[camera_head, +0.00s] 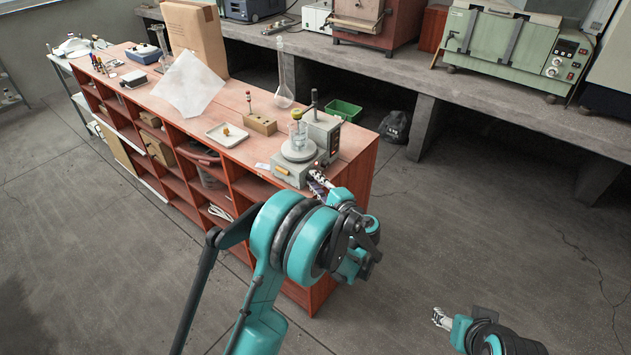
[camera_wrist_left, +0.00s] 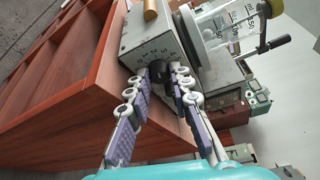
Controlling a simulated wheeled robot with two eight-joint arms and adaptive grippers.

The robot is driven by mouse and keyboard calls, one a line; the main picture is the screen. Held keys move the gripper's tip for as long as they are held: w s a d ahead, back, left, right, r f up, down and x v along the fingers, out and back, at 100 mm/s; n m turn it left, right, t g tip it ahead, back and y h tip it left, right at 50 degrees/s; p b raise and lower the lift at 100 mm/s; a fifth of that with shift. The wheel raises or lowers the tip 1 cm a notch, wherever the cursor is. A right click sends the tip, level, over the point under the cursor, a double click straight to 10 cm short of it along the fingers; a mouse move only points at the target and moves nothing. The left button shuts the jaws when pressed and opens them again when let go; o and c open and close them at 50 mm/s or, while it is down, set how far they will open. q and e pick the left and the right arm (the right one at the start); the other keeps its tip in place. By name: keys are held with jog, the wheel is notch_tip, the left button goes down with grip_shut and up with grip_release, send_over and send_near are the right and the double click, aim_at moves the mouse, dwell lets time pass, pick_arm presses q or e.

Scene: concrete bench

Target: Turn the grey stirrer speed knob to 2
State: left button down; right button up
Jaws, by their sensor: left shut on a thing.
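The stirrer (camera_head: 294,174) is a grey box with a round white plate, near the right end of the red-brown bench. A glass beaker (camera_head: 298,137) stands on the plate. In the left wrist view its grey front panel (camera_wrist_left: 140,38) carries printed dial numbers around the dark grey speed knob (camera_wrist_left: 158,69). My left gripper (camera_head: 318,183) is at the front of the stirrer; in the left wrist view its fingertips (camera_wrist_left: 161,70) are shut on the knob from both sides. The knob's pointer is hidden or too small to read. My right gripper (camera_head: 441,318) is low over the floor, far from the bench; its finger gap is unclear.
A green crate (camera_head: 343,111) is behind. The floor to the right is clear.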

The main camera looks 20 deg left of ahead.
pick_arm(q)
jog(key=c, duration=1.6)
grip_release()
